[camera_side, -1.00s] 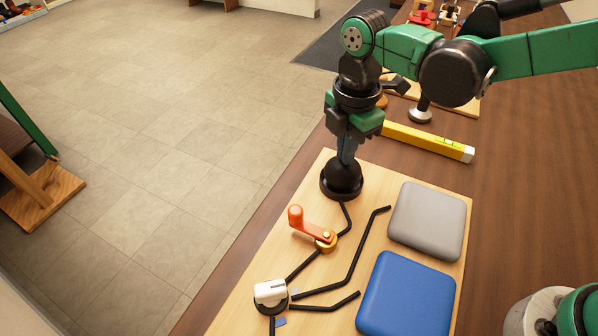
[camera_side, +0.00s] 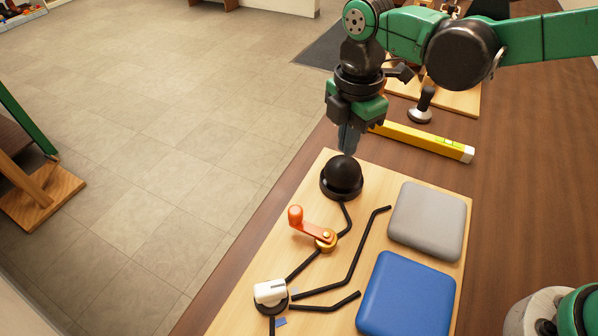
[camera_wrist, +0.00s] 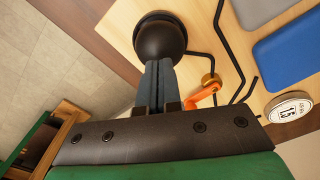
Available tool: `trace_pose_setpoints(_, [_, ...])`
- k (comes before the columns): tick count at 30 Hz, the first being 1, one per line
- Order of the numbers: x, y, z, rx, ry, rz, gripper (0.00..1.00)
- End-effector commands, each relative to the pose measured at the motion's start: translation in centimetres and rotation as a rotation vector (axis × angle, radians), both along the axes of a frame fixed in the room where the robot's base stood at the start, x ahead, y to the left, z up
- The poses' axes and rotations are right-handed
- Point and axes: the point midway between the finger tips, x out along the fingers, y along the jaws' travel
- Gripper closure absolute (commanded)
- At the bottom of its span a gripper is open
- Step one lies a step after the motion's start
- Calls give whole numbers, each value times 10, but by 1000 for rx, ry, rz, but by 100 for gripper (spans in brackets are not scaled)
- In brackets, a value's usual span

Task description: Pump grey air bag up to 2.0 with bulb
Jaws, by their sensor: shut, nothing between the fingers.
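The black bulb (camera_side: 342,176) is a round dome on a dark base at the far end of the wooden board; it also shows in the wrist view (camera_wrist: 160,38). My gripper (camera_side: 347,150) is shut and empty, pointing down just over the bulb's top. I cannot tell whether a small gap remains. Its fingertips overlap the bulb in the wrist view (camera_wrist: 158,64). The grey air bag (camera_side: 428,220) lies on the board's right side, a flat cushion. A round white dial (camera_wrist: 290,108) in the wrist view seems to read 1.5, in small print.
An orange-handled valve (camera_side: 313,226) and a white-topped fitting (camera_side: 270,292) sit along the black tubes. A blue air bag (camera_side: 406,296) lies nearer than the grey one. A yellow level (camera_side: 425,141) lies behind the board on the table.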

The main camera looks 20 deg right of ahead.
Motion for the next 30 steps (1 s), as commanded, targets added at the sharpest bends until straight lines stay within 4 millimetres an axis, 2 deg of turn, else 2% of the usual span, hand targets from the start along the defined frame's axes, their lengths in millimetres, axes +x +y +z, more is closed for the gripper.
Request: trace_pose_setpoints(30, [0,0,-37,0,0,0,100])
